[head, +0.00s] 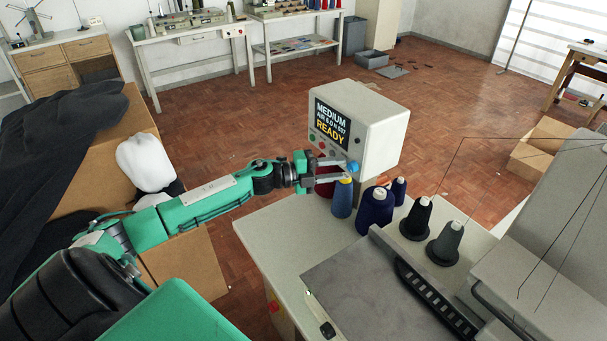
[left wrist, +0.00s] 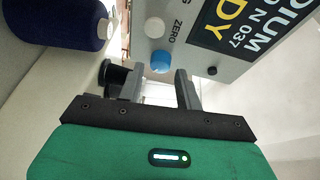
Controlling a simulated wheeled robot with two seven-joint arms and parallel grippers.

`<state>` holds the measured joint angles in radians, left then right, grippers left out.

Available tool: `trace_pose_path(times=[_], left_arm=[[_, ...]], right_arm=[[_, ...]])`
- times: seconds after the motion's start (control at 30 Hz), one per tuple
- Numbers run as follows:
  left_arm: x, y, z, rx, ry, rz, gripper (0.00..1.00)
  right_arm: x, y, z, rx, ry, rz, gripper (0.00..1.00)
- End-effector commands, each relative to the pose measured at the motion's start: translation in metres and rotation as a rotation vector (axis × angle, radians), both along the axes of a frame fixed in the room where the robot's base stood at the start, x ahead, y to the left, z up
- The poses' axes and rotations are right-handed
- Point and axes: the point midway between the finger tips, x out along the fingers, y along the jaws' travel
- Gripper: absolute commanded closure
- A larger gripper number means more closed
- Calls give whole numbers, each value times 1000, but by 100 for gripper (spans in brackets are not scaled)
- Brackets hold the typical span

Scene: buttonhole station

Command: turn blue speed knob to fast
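The blue speed knob (head: 353,168) is on the front panel of the white control box (head: 384,137), low on its right side. In the left wrist view the blue knob (left wrist: 160,62) lies just beyond the fingertips, beneath a white button (left wrist: 155,28) and near the word ZERO. My left gripper (head: 343,170) is open at the panel; in the wrist view its two grey fingers (left wrist: 144,72) are apart, with the knob roughly between their tips. I cannot tell whether they touch it. The display (head: 331,122) reads MEDIUM and READY. My right gripper is out of view.
Several thread cones stand on the table (head: 278,240), including a blue one (head: 343,198), a dark blue one (head: 375,210) and a black one (head: 415,218), close to the left gripper. The sewing machine (head: 560,245) fills the right side. The table's left front is clear.

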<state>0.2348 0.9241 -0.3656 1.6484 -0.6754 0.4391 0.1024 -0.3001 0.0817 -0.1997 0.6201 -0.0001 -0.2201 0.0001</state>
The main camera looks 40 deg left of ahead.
Motion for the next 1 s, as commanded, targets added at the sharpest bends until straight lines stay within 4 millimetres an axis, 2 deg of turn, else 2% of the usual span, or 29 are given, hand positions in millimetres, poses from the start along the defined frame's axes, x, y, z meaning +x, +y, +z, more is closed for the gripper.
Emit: trace_pose_path(times=[0.2, 0.5, 0.8, 1.0], left_arm=[[-27, 23, -3, 3, 2, -1, 65], [-57, 48, -2, 2, 4, -1, 65], [-78, 67, 0, 2, 2, -2, 65], [-84, 73, 2, 1, 1, -1, 65]], right_arm=[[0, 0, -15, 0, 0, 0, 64], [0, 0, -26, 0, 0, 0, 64], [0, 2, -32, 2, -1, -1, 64], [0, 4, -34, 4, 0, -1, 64]])
